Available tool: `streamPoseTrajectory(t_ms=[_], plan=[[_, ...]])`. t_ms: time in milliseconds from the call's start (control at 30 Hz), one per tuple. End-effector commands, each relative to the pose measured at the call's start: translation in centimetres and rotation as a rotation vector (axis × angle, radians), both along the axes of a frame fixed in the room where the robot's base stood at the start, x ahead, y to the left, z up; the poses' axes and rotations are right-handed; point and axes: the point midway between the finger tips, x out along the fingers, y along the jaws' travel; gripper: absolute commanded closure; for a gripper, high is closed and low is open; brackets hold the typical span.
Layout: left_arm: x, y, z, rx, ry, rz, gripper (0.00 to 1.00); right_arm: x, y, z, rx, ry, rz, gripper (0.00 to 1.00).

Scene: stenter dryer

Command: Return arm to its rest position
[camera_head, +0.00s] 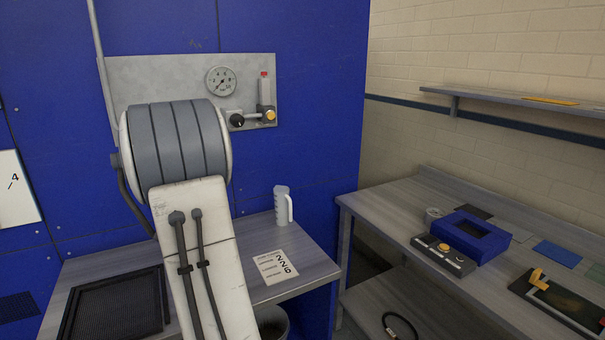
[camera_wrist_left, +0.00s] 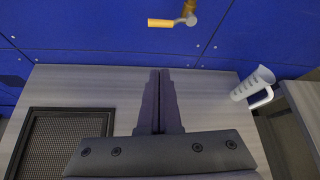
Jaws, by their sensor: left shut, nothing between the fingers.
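My left arm (camera_head: 195,240) rises large in the head view, in front of the blue panel and the grey bench. Its white link and grey ribbed joint cover part of both. The left gripper is hidden in the head view. In the left wrist view my left gripper (camera_wrist_left: 159,76) is shut, its two dark fingers together with nothing between them. The fingers point toward the blue panel, above the bench top. My right arm and gripper are in neither view.
A measuring jug (camera_head: 283,206) stands on the bench (camera_head: 232,250), beside a printed card (camera_head: 275,267). A black mesh tray (camera_head: 115,306) lies left of my arm. An orange-handled valve (camera_wrist_left: 174,21) is on the panel beyond the fingertips. A side table (camera_head: 385,212) stands right.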

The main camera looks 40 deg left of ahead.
Motion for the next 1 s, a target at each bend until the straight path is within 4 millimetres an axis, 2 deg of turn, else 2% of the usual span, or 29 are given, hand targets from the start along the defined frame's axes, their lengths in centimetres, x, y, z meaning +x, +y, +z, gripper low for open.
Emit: streamPoseTrajectory(t_ms=[133, 200, 267, 367, 467, 500, 567, 600, 667, 700, 767, 800, 867, 900, 967, 1000], plan=[[0.1, 0.0, 0.0, 0.000, -0.001, 0.000, 1.00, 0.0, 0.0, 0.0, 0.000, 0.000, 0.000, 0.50], [0.8, -0.5, 0.0, -0.009, -0.014, -0.001, 1.00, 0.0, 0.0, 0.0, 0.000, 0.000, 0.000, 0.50], [2.2, -1.4, 0.1, -0.028, -0.040, 0.001, 1.00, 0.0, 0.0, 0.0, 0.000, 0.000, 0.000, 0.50], [6.3, -4.6, 0.0, -0.097, -0.123, 0.012, 1.00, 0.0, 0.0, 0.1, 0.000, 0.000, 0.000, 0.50], [11.4, -10.0, -0.2, -0.212, -0.233, 0.037, 1.00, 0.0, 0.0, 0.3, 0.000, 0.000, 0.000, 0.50], [13.3, -12.5, -0.5, -0.266, -0.274, 0.052, 1.00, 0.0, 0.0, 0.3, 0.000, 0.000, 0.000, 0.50], [15.6, -16.4, -0.8, -0.346, -0.330, 0.076, 1.00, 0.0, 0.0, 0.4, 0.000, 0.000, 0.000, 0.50], [17.0, -19.2, -1.2, -0.406, -0.365, 0.097, 1.00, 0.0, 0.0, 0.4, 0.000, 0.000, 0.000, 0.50], [18.6, -23.5, -1.7, -0.499, -0.409, 0.129, 1.00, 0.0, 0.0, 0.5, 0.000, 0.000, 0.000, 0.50], [19.4, -26.5, -2.1, -0.561, -0.434, 0.155, 1.00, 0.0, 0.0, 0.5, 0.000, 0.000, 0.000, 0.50], [20.2, -31.0, -2.7, -0.655, -0.460, 0.195, 1.00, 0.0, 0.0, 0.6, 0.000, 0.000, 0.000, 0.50], [20.5, -34.0, -3.2, -0.716, -0.470, 0.224, 1.00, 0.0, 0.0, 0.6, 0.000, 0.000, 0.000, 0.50], [20.4, -38.6, -3.9, -0.808, -0.479, 0.273, 1.00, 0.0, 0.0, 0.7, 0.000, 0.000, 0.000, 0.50], [20.1, -41.6, -4.4, -0.865, -0.478, 0.309, 1.00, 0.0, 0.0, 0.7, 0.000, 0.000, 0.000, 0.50], [19.1, -46.1, -5.2, -0.947, -0.468, 0.370, 1.00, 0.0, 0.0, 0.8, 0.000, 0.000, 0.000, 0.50], [18.1, -49.0, -5.7, -0.999, -0.456, 0.412, 1.00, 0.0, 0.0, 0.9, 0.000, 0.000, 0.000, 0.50]])
